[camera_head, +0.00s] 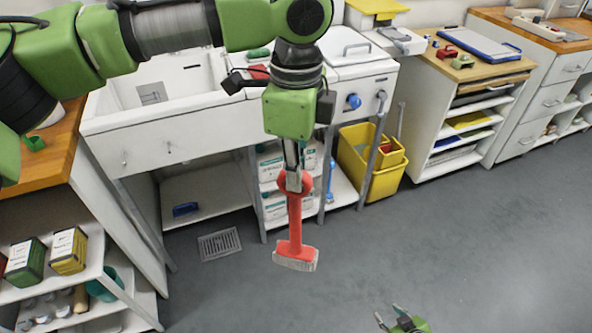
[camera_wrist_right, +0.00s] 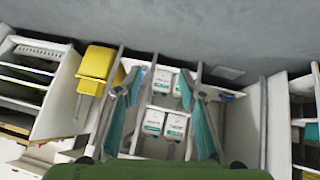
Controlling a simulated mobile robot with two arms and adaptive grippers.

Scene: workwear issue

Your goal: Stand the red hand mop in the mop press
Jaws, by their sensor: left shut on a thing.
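The red hand mop (camera_head: 295,225) hangs upright in the head view, its pale head (camera_head: 295,260) at the bottom. My left gripper (camera_head: 293,182) is shut on its upper end, at the ring-like part, and holds it in the air.
White bags (camera_head: 272,165) stand on a low shelf behind the mop. A sink counter (camera_head: 190,125) with metal legs (camera_head: 328,170) overhangs this area. Shelves with boxes (camera_head: 68,250) are at left, an open shelf unit (camera_head: 465,130) at right. The grey floor (camera_head: 470,240) is clear.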

